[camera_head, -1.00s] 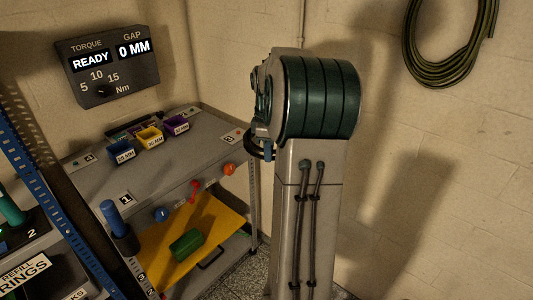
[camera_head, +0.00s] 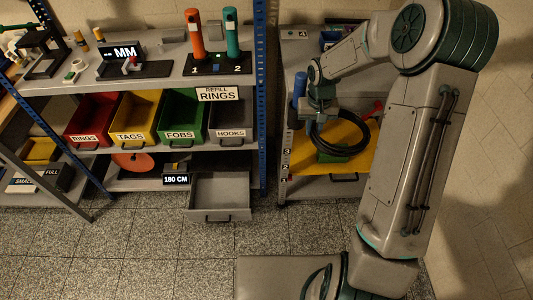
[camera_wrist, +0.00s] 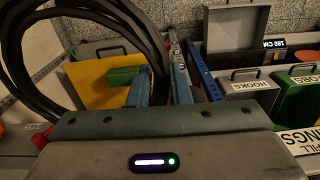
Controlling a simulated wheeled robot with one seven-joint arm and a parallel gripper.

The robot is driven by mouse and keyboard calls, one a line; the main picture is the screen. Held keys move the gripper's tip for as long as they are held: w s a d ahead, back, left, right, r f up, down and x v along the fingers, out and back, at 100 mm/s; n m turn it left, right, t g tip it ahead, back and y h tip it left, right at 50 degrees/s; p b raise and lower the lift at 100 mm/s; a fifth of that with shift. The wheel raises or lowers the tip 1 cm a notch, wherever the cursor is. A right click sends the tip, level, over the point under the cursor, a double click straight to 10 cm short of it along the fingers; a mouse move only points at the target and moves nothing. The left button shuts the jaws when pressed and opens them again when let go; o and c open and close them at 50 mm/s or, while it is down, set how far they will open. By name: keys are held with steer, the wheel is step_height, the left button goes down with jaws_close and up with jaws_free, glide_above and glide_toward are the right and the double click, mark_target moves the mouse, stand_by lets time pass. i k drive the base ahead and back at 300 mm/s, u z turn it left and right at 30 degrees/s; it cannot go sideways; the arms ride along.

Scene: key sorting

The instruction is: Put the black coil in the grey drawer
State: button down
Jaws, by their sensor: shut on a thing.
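The black coil (camera_head: 367,131) hangs from my gripper (camera_head: 321,117) as a wide loop, above the right-hand bench's lower level. My gripper is shut on it; the fingertips are partly hidden. In the wrist view the coil (camera_wrist: 150,38) arcs large across the upper left. The grey drawer (camera_head: 222,196) is pulled out low under the middle shelf unit, left of and below my gripper. It looks empty, and its front has a dark handle. It also shows at the top of the wrist view (camera_wrist: 234,30).
A blue upright (camera_head: 266,95) stands between coil and drawer. Above the drawer are red, yellow, green and grey bins, the grey one marked HOOKS (camera_head: 231,136). A yellow board (camera_head: 357,160) with a green block (camera_head: 328,156) lies below the coil. The floor (camera_head: 150,245) before the drawer is clear.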

mark_target(222, 198)
steer(key=z, duration=2)
steer(key=k, duration=1.45)
steer(key=u, duration=2.05)
steer(key=i, duration=0.5)
steer(key=u, duration=0.05)
